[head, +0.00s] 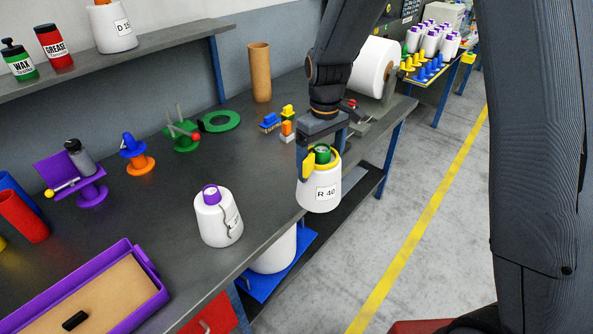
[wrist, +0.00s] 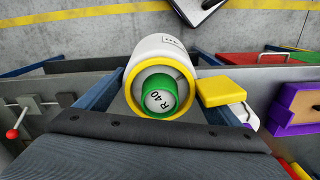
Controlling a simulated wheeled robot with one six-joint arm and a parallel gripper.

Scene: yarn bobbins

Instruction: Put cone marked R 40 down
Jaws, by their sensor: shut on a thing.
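The cone marked R 40 (head: 319,193) is white with a yellow band at its top and a green core. It is upright in the head view, over the front edge of the grey workbench (head: 150,225); I cannot tell whether its base touches anything. In the wrist view the cone (wrist: 176,58) shows from above, with R 40 on its green top. My gripper (head: 322,150) is shut on the cone near its top, with a blue finger on each side.
Another white cone with a purple top (head: 218,218) stands on the bench to the left. A purple tray (head: 148,265) lies at the lower left. A cardboard tube (head: 260,72), a green ring (head: 219,121) and small coloured parts stand farther back. Bare bench lies between the ring and the purple-topped cone.

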